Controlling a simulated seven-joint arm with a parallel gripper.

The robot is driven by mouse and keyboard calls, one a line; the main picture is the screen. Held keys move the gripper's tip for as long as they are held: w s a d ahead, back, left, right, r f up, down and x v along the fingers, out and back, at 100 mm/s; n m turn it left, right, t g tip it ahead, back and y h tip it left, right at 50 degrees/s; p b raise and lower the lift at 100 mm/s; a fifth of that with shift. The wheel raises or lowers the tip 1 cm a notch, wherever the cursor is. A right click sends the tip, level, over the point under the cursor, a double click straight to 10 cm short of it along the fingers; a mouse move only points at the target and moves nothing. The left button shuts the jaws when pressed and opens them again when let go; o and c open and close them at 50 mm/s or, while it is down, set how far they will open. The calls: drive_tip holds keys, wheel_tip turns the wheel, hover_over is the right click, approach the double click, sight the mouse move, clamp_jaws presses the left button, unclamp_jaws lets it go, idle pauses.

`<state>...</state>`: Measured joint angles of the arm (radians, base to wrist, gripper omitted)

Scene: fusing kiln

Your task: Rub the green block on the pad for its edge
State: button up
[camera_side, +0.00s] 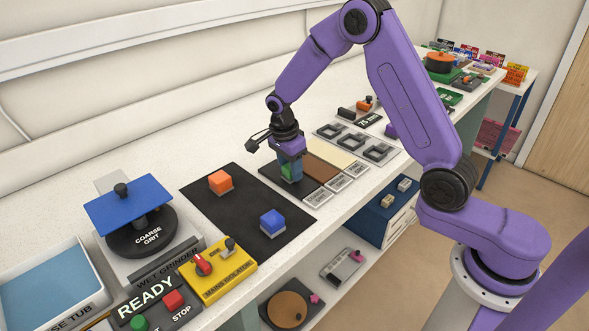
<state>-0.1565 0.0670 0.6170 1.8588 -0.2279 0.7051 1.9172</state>
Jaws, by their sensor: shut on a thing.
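My gripper (290,172) is shut on the green block (286,170), which shows only in part between the fingers. I cannot tell whether the block touches the pad. A brown pad (323,171) and a cream pad (336,156) lie to the right of the dark one. Each pad has a grey label plate at its front; the print is too small to read surely.
An orange block (220,181) and a blue block (272,221) sit on the black mat (235,205). A wet grinder (140,230), a yellow mains isolator (217,268) and a tub (50,290) stand at left. Square frames (355,140) lie beyond the pads.

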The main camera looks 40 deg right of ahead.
sight(302, 184)
drive_tip(key=shift+w, duration=2.75)
drive_tip(key=shift+s, duration=4.55)
drive_tip(key=shift+w, duration=1.15)
drive_tip(key=shift+r, duration=3.55)
